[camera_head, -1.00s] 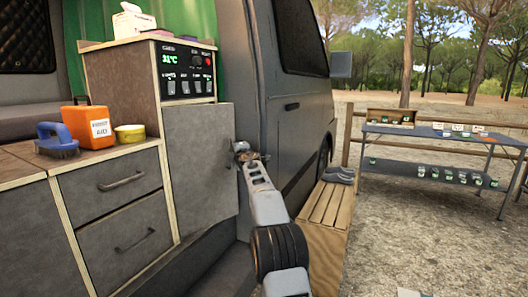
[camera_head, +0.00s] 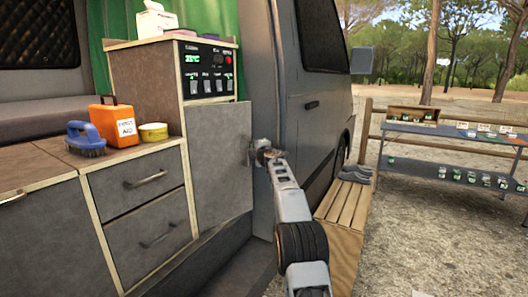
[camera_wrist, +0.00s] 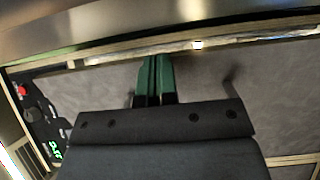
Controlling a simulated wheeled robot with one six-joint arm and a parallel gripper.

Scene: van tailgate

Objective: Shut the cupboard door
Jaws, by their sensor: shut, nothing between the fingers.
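The grey cupboard door (camera_head: 218,168) is below the control panel in the head view. Its free right edge sticks out past the panel above, so it looks slightly ajar; the gap's size is hard to tell. My gripper (camera_head: 257,153) is at this edge, level with the upper half of the door. In the wrist view the door's grey face (camera_wrist: 285,95) spreads to the right, with a dark handle (camera_wrist: 232,83) on it. My gripper's green fingers (camera_wrist: 156,78) are together and empty, over the door near its edge. Contact cannot be told.
A control panel (camera_head: 208,72) sits above the door. Drawers (camera_head: 145,205) are to its left, under a counter with a brush (camera_head: 84,138), an orange first-aid box (camera_head: 115,121) and a yellow tub (camera_head: 153,132). The van's side (camera_head: 300,120) and a wooden step (camera_head: 345,215) stand to the right.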

